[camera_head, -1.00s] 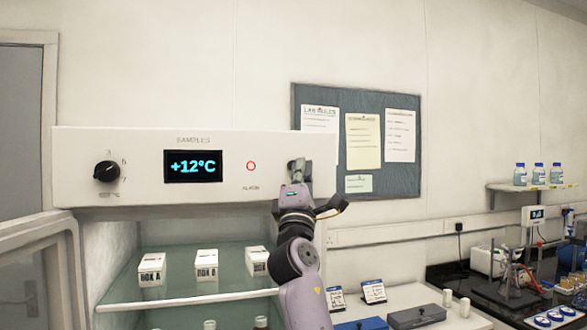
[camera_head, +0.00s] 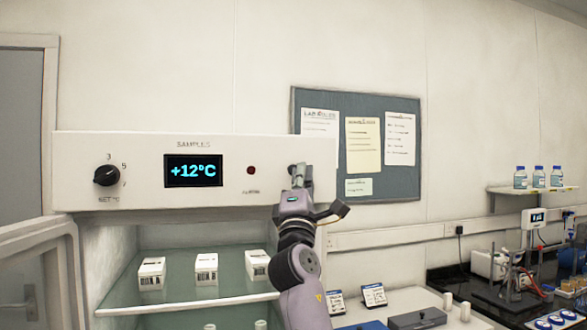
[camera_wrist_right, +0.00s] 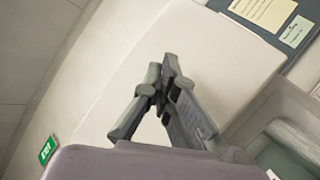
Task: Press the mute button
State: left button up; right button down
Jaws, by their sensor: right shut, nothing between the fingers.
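The white fridge panel (camera_head: 130,150) carries a black dial (camera_head: 106,174), a display (camera_head: 193,170) reading +12°C and a round alarm light (camera_head: 251,170), which is dark red. My right gripper (camera_head: 300,170) is shut and empty. It is at the right end of the panel, to the right of the alarm light. It covers the spot behind it, so no mute button shows. In the right wrist view the closed fingers (camera_wrist_right: 165,75) point at the white panel face; I cannot tell whether they touch it. My left gripper is not in view.
The fridge door (camera_head: 35,250) stands open at the left. White boxes (camera_head: 206,266) sit on a shelf below the panel. A noticeboard (camera_head: 353,110) hangs behind at the right. A bench with lab equipment (camera_head: 510,265) is at the far right.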

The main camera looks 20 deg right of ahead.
jog(key=shift+s, duration=0.4)
jog(key=s+p, duration=0.4)
jog(key=s, duration=0.1)
jog(key=shift+d, duration=0.1)
jog(key=shift+w+f, duration=0.1)
dwell(0.6)
